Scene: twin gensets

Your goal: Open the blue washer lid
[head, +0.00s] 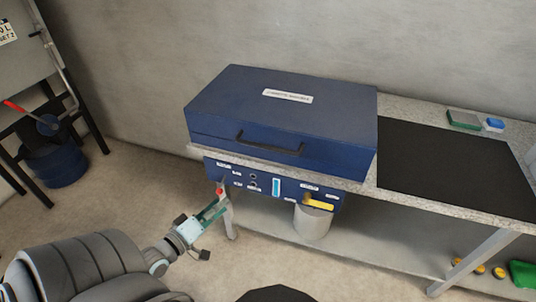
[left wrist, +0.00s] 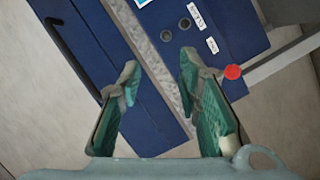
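The blue washer (head: 290,112) is a box on a stone-topped bench, with its lid (head: 240,95) down. A dark bar handle (head: 268,144) runs along its front face; it also shows at the left of the left wrist view (left wrist: 72,52). Below the bench top is a blue control panel (head: 238,176) with labels, knobs and a red button (left wrist: 233,72). My left gripper (head: 219,201) is in front of the panel's left end, below and left of the handle. In the left wrist view its green fingers (left wrist: 158,78) are apart with nothing between them. My right gripper is out of view.
A black mat (head: 450,165) covers the bench top right of the washer, with a green box (head: 463,119) and a blue item (head: 494,124) behind it. A bucket (head: 312,222) stands below the panel. A blue drum (head: 55,163) stands at left. Floor before the bench is clear.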

